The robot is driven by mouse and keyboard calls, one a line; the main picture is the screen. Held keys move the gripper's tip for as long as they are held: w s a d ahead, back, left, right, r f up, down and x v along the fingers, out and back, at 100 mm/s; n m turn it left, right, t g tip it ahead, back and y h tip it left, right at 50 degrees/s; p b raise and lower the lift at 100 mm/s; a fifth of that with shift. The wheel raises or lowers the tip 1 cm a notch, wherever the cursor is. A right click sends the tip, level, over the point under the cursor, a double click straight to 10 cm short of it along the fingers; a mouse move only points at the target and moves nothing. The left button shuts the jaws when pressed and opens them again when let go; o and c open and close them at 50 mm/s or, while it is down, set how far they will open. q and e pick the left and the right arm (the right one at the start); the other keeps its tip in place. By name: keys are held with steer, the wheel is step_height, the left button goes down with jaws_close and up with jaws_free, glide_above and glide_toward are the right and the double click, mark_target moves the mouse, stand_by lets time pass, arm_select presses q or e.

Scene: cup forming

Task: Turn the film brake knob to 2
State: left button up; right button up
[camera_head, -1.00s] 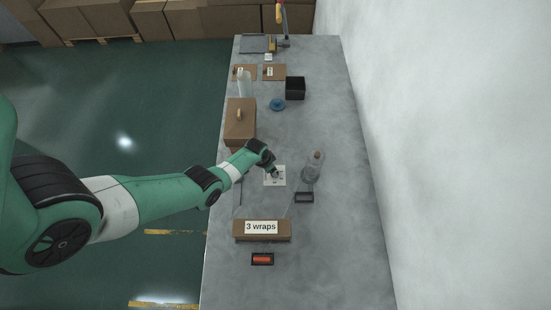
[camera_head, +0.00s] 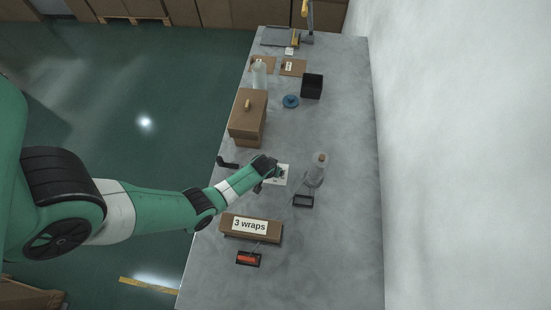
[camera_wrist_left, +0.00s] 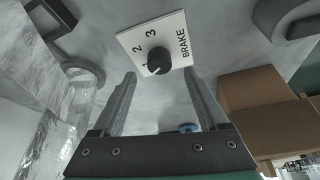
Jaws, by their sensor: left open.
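The dark round film brake knob (camera_wrist_left: 158,61) sits on a white plate (camera_wrist_left: 128,38) marked BRAKE, with 2 and 3 readable and another mark partly hidden beside the knob. I cannot tell clearly which number the knob points to. My left gripper (camera_wrist_left: 160,74) is open, its two fingers spread on either side of the knob's line, with the knob just past the tips and not gripped. In the head view my left gripper (camera_head: 272,171) is at the white plate (camera_head: 283,181) on the table and hides much of it. My right gripper is not in view.
A clear film roll (camera_head: 316,171) stands right of the plate, with a dark frame (camera_head: 303,201) below it. A brown box (camera_head: 246,122) stands behind my forearm. A "3 wraps" block (camera_head: 249,226) and a red switch (camera_head: 247,259) lie nearer. The table's right side is clear.

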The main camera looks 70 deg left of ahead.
arm_select(q)
steer(key=b+x, duration=0.1)
steer(key=x, duration=0.3)
steer(key=shift+w+a+f+b, duration=0.1)
steer(key=shift+f+b, duration=0.05)
steer(key=shift+b, duration=0.25)
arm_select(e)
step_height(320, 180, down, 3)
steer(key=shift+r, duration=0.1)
arm_select(q)
steer(key=shift+c, duration=0.4)
jaws_close()
